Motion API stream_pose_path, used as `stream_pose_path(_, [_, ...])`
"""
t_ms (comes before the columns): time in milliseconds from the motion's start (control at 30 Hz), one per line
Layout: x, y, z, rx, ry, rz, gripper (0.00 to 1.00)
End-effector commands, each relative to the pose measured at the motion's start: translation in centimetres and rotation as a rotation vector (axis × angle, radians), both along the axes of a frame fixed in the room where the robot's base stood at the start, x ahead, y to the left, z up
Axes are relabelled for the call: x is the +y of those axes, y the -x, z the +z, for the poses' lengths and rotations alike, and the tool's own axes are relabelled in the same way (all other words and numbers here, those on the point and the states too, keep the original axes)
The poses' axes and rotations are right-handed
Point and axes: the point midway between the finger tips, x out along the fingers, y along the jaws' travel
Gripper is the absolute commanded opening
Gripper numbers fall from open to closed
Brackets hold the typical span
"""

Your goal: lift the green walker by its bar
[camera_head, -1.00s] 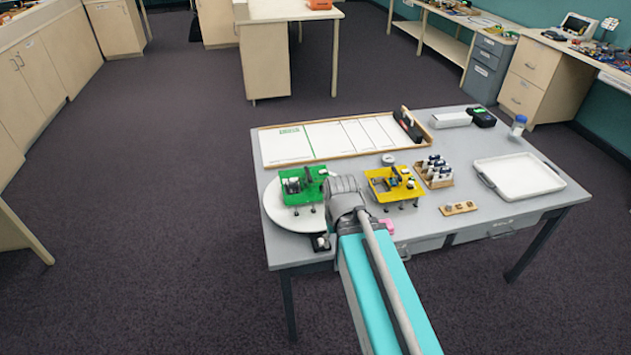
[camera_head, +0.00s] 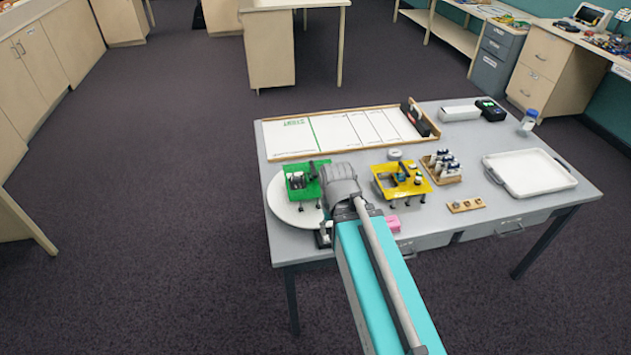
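The green walker (camera_head: 297,193) stands on the round white disc (camera_head: 283,211) at the left of the grey table. It has a green plate, dark parts on top and short dark legs. Its right side lies close to my gripper (camera_head: 338,182). The grey wrist of my arm hides the fingers, so I cannot see whether they touch the walker. The walker's bar is not clearly visible; a dark upright part shows near its right edge.
A yellow walker (camera_head: 385,184) stands just right of my wrist. A pink block (camera_head: 392,223), a holder of small bottles (camera_head: 444,176) and a white tray (camera_head: 530,174) lie further right. A white board (camera_head: 343,131) spans the back.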

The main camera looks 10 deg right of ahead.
Motion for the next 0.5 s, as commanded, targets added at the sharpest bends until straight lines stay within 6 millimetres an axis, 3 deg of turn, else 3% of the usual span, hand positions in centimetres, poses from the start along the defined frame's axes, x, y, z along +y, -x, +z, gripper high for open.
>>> stream_pose_path(167, [0.0,-2.1,0.8,-0.027,0.0,0.0,0.6])
stream_pose_path(267, [-0.4,-4.9,1.9,-0.069,0.0,0.006,0.6])
stream_pose_path(500, [-0.6,-15.0,5.8,-0.228,-0.001,0.006,0.6])
